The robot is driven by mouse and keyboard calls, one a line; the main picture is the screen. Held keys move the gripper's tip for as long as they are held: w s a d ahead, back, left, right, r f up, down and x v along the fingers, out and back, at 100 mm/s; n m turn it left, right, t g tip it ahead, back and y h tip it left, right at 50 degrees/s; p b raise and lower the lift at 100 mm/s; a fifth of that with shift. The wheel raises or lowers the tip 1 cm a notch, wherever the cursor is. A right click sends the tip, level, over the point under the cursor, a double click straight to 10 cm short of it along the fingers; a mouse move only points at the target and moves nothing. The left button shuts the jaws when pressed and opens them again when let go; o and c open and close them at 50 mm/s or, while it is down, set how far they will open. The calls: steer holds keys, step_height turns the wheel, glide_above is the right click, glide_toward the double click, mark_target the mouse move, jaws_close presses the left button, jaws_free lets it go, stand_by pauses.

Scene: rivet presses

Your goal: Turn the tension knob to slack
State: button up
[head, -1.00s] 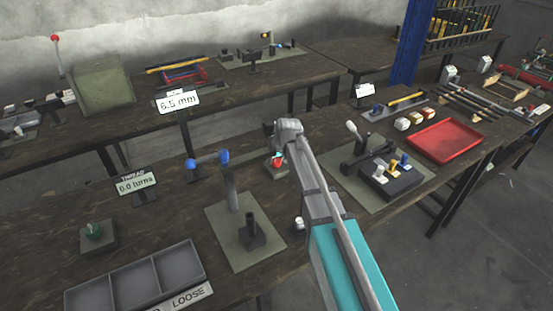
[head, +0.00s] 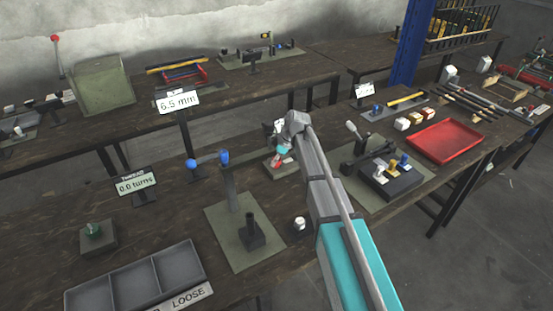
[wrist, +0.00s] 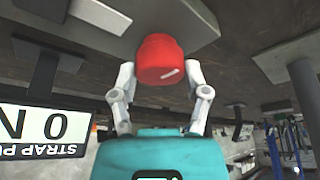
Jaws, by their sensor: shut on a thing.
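The red knob (wrist: 165,58), with a white mark on its face, sits on a grey base (wrist: 125,18) in the wrist view. My gripper (wrist: 160,76) has one finger on each side of the knob and is shut on it. In the head view the gripper (head: 284,151) is at the bench beside the knob, and the wrist partly hides it. A sign (wrist: 42,130) at the left of the wrist view is upside down and cut off. It shows "STRAP PU" and "0 N".
A post with a blue handle (head: 224,157) stands on a green plate left of my arm. A grey compartment tray (head: 130,285) is at the front left. A red tray (head: 445,140) lies to the right.

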stand_by(0.3)
steer(key=o, duration=1.2)
steer(key=shift+c, duration=0.2)
steer(key=shift+m, duration=0.3)
